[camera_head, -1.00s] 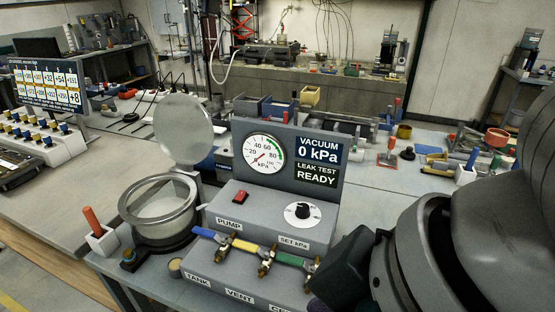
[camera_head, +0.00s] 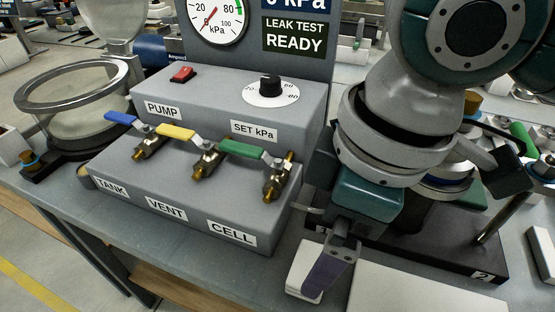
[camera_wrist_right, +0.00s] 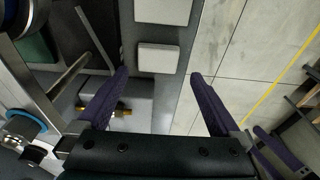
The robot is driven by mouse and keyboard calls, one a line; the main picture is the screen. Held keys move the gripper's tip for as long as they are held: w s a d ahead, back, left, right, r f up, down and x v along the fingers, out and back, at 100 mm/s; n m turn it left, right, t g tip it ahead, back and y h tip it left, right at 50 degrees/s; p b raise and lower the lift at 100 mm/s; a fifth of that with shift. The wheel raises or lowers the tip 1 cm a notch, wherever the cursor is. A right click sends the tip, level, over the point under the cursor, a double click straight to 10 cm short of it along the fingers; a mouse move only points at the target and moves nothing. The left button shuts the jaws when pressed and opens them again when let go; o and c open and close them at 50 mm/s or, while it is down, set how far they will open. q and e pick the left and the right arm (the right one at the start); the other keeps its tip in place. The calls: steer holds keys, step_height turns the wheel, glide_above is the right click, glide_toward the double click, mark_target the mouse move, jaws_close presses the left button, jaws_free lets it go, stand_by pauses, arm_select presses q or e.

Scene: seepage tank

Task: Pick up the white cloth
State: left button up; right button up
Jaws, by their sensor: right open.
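A small white folded pad, which looks like the white cloth (camera_head: 303,270), lies on the bench near its front edge, just right of the grey valve panel. My right gripper (camera_head: 328,272) points down over it, and its purple finger hides part of the cloth. In the right wrist view, the cloth (camera_wrist_right: 158,58) lies between and just beyond the two purple fingertips (camera_wrist_right: 159,75). The jaws are open with nothing between them. Whether a fingertip touches the cloth cannot be told. My left gripper is not in view.
The valve panel (camera_head: 180,205) with brass valves stands close left of the cloth. A larger white flat item (camera_head: 420,290) lies to its right; it also shows in the wrist view (camera_wrist_right: 163,11). A dark base plate (camera_head: 450,250) is behind. The bench's front edge drops to the floor.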

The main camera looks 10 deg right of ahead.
mark_target(311, 265)
steer(key=f, duration=0.2)
steer(key=f+b, duration=0.1)
steer(key=f, duration=0.3)
steer(key=shift+w+a, duration=0.35)
steer(key=shift+r, duration=0.1)
steer(key=c, duration=1.1)
steer(key=shift+r, duration=0.1)
step_height(311, 265, up, 20)
steer(key=p, duration=0.4)
steer(key=o, duration=0.9)
steer(key=shift+c, duration=0.2)
steer(key=c, duration=0.7)
